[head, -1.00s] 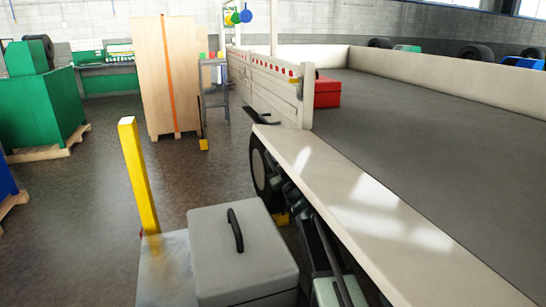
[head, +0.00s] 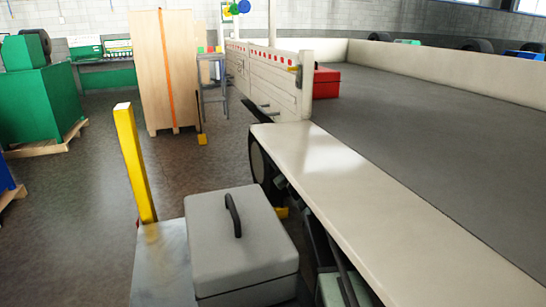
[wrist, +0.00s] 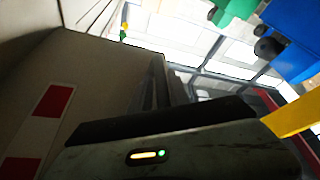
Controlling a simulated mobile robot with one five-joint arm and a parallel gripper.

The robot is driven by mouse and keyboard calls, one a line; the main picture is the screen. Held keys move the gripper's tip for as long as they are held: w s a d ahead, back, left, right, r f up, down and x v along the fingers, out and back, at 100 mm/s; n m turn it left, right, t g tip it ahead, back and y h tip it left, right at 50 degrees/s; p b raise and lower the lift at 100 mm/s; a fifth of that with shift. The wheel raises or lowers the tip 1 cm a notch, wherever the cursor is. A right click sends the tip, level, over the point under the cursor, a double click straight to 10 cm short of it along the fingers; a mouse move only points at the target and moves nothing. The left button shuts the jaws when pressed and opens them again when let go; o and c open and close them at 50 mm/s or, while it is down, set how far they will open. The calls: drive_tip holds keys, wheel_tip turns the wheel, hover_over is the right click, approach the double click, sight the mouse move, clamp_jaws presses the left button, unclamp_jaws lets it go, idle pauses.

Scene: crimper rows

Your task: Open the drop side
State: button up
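The flatbed's pale drop side (head: 285,85) with red marks along its top stands upright beyond the near part of the bed, with a small yellow piece near its end. A broad cream panel or bed edge (head: 340,190) runs along the near side, lying nearly flat; I cannot tell which it is. In the wrist view a pale surface with a red-and-white strip (wrist: 38,125) is close on the left.
A grey box (head: 240,245) with a black handle sits on a grey platform beside a yellow post (head: 134,160), near the truck's wheel. A wooden cabinet (head: 162,70) and a green machine (head: 38,95) stand behind. A red box (head: 326,83) is on the bed.

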drive_tip(key=shift+o, duration=0.6)
drive_tip(key=r+b+v, duration=0.1)
drive_tip(key=v, duration=0.7)
drive_tip(key=s+r+v, duration=0.1)
drive_tip(key=r+v, duration=0.1)
drive_tip(key=v, duration=0.6)
drive_tip(key=shift+s+d+r+b, duration=0.2)
drive_tip(key=shift+d+r+b, duration=0.05)
drive_tip(key=shift+d+b, duration=0.1)
drive_tip(key=shift+s, duration=0.1)
